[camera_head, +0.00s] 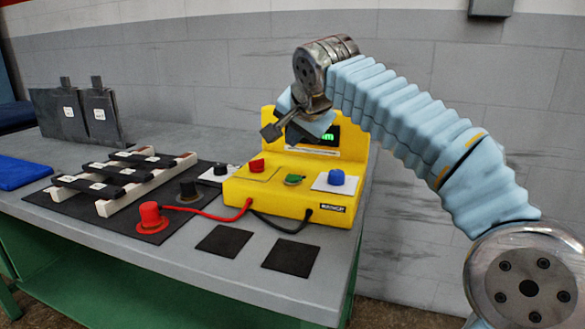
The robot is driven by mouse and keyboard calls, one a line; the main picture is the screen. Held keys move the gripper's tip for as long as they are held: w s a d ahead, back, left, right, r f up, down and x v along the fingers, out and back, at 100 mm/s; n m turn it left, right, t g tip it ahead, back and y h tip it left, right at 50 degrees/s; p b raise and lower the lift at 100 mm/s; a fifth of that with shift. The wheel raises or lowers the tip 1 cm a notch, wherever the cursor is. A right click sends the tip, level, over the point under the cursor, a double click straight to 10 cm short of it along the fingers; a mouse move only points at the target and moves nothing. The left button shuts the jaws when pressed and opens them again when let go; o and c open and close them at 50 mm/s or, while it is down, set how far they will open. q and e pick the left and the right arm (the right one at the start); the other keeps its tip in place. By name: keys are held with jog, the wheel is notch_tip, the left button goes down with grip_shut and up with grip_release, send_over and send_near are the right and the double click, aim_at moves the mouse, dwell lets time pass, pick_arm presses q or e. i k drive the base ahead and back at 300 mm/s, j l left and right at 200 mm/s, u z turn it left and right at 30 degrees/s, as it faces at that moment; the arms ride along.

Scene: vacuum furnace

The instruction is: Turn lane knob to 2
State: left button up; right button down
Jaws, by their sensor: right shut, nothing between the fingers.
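A yellow control box (290,200) stands on the grey bench. Its sloped top carries a red knob (256,166), a green knob (294,180) and a blue knob (337,177) on a white plate. I cannot read which of them is the lane knob or where any of them points. A green-lit display (328,138) on the upright back panel is partly hidden by my right gripper. My right gripper (270,132) is shut and empty, above the red knob and in front of the back panel, apart from the knobs. My left gripper is not in view.
Red and black plugs (151,217) with leads to the box sit left of it. A white rack (115,205) holds several black bars. Two dark square pads (291,257) lie in front. Dark plates (102,115) stand at the back left, and a blue item (20,172) lies at the left.

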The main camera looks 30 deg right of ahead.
aim_at(219, 169)
jog(key=k+j, duration=0.8)
